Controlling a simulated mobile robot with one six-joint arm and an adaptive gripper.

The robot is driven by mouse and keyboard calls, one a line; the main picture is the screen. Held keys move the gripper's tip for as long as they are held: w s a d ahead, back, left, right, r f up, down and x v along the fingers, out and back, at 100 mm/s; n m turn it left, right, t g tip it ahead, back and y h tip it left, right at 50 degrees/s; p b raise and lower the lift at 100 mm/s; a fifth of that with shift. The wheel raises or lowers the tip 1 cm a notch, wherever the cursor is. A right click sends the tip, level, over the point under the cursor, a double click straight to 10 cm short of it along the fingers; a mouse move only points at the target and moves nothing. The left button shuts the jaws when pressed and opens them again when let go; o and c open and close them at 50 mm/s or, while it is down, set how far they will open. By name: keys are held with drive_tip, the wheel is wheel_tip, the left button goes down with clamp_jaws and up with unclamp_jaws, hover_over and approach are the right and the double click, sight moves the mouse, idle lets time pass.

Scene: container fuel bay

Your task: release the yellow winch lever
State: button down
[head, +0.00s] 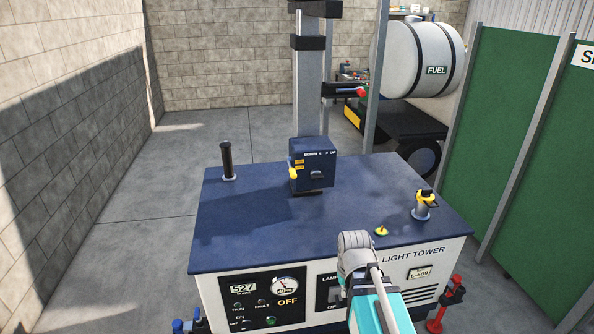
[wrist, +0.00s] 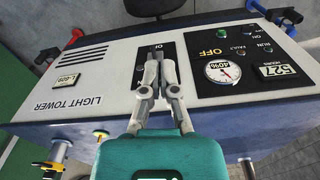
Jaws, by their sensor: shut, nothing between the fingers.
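The yellow winch lever (head: 293,172) is on the left side of the dark blue winch box (head: 312,165) at the foot of the mast, in the head view. Its grip hangs low beside the box. I cannot make it out in the wrist view. My gripper (wrist: 156,52) is shut and empty in the wrist view, its fingers together in front of the light tower's white front panel (wrist: 110,75). It is apart from the lever, on the near side of the machine. My fingertips cannot be made out in the head view.
The blue deck (head: 250,235) is mostly clear between the panel and the winch box. A black post (head: 227,160), a small yellow knob (head: 381,231) and a yellow-topped filler (head: 423,207) stand on it. Green panels (head: 515,130) rise at the right.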

drive_tip(key=w+a+r+m+t+y+p, duration=0.1)
drive_tip(key=w+r+m+t, duration=0.3)
drive_tip(key=w+m, duration=0.5)
drive_tip(key=w+a+r+m+t+y+p, duration=0.1)
drive_tip(key=w+a+r+m+t, duration=0.2)
drive_tip(key=w+m, duration=0.7)
drive_tip(key=w+a+r+m+t+y+p, duration=0.1)
drive_tip(key=w+a+r+m+t+p, duration=0.1)
drive_tip(key=w+r+m+t, duration=0.4)
drive_tip(key=w+a+r+m, duration=0.1)
drive_tip(key=w+r+m, duration=0.2)
drive_tip(key=w+r, duration=0.1)
drive_tip(key=shift+w+t+y, duration=0.3)
drive_tip(key=shift+w+t, duration=0.1)
drive_tip(key=shift+w, duration=0.15)
drive_tip(key=shift+w+a, duration=0.1)
drive_tip(key=shift+w, duration=0.05)
